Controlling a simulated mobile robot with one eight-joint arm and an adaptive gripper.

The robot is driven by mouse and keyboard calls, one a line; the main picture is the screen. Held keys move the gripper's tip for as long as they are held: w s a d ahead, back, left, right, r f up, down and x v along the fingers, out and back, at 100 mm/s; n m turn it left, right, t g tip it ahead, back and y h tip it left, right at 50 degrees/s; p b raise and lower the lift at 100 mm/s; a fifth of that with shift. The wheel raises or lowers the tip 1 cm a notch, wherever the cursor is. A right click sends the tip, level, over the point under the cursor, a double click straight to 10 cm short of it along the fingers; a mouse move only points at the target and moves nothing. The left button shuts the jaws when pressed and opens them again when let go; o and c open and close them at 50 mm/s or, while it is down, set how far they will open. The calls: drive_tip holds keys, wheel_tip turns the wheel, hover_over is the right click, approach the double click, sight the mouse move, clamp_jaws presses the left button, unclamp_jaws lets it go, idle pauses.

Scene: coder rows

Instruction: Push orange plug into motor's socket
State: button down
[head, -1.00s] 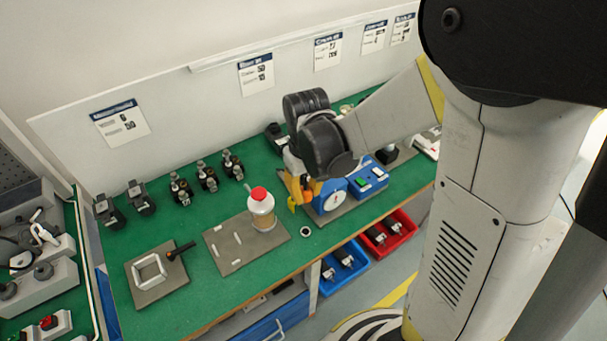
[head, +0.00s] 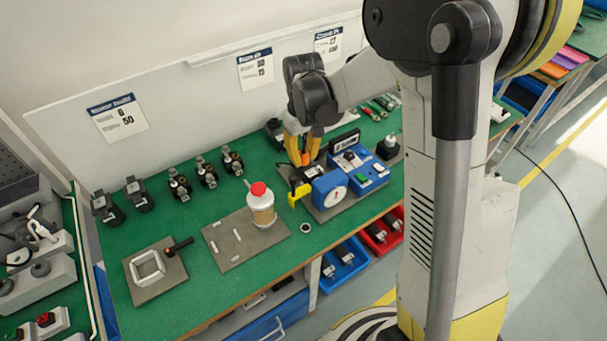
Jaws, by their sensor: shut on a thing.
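The motor (head: 330,193) is blue with a round white face. It stands on a grey plate near the front edge of the green bench. My gripper (head: 303,160) points down just behind and left of the motor. Its yellow fingers are shut on the orange plug (head: 305,158), of which only a small part shows between the fingertips. The plug appears above the plate, close to the motor's back left side; I cannot tell whether it touches the motor. The socket cannot be made out.
A yellow piece (head: 298,194) is at the motor's left. A blue control box (head: 359,172) with a green button stands at its right. A red-capped jar (head: 261,206) stands on a grey plate to the left. Blue (head: 343,262) and red (head: 378,240) bins sit below the bench edge.

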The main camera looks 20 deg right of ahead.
drive_tip(key=w+d, duration=0.3)
drive_tip(key=w, duration=0.7)
drive_tip(key=shift+w, duration=0.35)
drive_tip(key=shift+f, duration=0.2)
drive_tip(key=shift+f+b, duration=1.05)
drive_tip(key=shift+f, duration=0.15)
drive_tip(key=shift+f+b, duration=0.85)
drive_tip(key=shift+f, duration=0.4)
drive_tip(key=shift+f, duration=0.1)
drive_tip(key=shift+f+b, duration=0.4)
drive_tip(key=shift+f, duration=0.1)
drive_tip(key=shift+f+b, duration=0.55)
drive_tip(key=shift+f, duration=0.1)
idle(0.8)
